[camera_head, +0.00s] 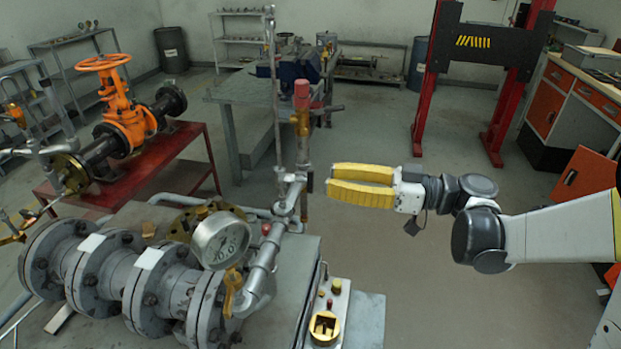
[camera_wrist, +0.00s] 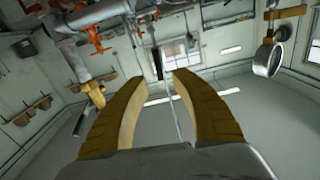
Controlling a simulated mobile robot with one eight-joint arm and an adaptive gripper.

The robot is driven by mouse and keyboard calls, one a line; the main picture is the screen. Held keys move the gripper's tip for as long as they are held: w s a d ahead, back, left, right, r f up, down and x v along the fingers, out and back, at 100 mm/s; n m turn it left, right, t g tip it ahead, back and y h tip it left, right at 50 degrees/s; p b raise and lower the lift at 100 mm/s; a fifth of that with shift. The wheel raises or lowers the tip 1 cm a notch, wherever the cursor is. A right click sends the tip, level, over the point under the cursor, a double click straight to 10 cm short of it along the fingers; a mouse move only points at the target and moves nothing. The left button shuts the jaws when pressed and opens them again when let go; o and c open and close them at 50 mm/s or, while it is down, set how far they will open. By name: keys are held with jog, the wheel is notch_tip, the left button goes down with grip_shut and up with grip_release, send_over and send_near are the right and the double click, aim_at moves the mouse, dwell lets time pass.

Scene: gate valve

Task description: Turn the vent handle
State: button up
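My gripper (camera_head: 331,183) has two yellow padded fingers and points left in the head view, just right of a thin vertical pipe with a grey fitting (camera_head: 290,192). The fingers stand apart with nothing between them; they also show apart in the wrist view (camera_wrist: 157,78). I cannot tell for sure which part is the vent handle. Small handles in the head view are a yellow lever (camera_head: 232,290) below the round gauge (camera_head: 221,240) and a red-topped brass valve (camera_head: 301,100) on the pipe. In the wrist view, orange handles (camera_wrist: 95,38) sit on pipework at upper left.
Large flanged pipe (camera_head: 100,272) fills the lower left. An orange gate valve (camera_head: 122,115) stands on a red table (camera_head: 165,165). A control box (camera_head: 325,325) is at the bottom centre. A red lift frame (camera_head: 425,80) stands behind. Floor below my gripper is clear.

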aim_at(311, 192)
jog(key=a, duration=0.3)
jog(key=a+b, duration=0.1)
jog(key=a, duration=0.1)
jog(key=shift+w, duration=0.4)
jog(key=shift+c, duration=0.2)
grip_shut()
